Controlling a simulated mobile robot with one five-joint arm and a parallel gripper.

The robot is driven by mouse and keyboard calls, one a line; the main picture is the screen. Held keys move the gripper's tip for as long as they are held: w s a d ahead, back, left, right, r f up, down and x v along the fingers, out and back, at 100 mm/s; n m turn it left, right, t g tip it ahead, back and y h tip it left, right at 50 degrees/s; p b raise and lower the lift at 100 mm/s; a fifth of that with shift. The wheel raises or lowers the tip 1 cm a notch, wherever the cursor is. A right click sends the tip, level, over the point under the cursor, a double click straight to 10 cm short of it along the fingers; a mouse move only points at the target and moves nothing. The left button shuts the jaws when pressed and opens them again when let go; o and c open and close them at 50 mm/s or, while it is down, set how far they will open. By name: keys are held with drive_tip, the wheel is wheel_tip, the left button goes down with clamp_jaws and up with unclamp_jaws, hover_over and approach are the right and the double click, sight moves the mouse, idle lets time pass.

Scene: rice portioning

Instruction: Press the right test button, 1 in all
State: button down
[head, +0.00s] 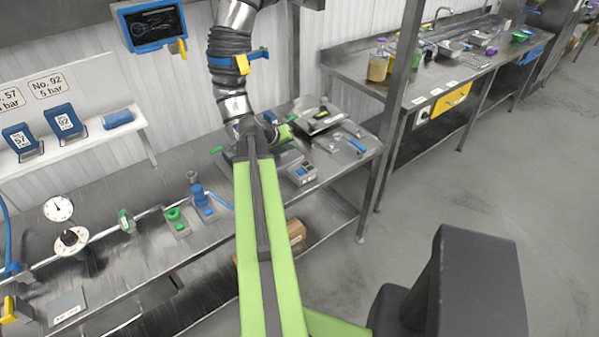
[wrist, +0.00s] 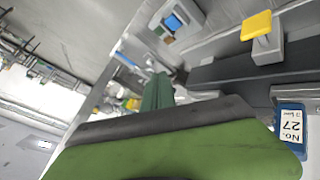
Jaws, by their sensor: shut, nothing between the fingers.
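A small grey box (head: 302,173) with a blue face and a small reddish spot stands on the steel bench, just right of my arm's end in the head view. A grey box with a blue panel (wrist: 176,21) shows at the top of the wrist view. I cannot tell for sure which part is the right test button. My gripper (wrist: 158,88) is shut and empty, with its green fingers pointing up the wrist view. It appears apart from the blue panel. In the head view my own arm hides most of the gripper.
A yellow-topped grey post (wrist: 257,25) and a blue "No. 27" tag (wrist: 291,128) are close on the right of the wrist view. Green (head: 174,214) and blue (head: 199,196) fittings and a gauge (head: 58,208) line the left bench.

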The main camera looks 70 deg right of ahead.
sight(298, 172)
drive_tip(key=shift+s+d, duration=0.2)
drive_tip(key=shift+s, duration=0.4)
drive_tip(key=shift+s+d, duration=0.2)
drive_tip(key=shift+s, duration=0.4)
wheel_tip(298, 172, down, 9)
drive_tip(key=b, duration=0.9)
drive_tip(key=shift+w, duration=0.1)
drive_tip(key=shift+r, duration=0.1)
idle(0.5)
drive_tip(key=shift+f+b, duration=0.3)
drive_tip(key=shift+f, duration=0.1)
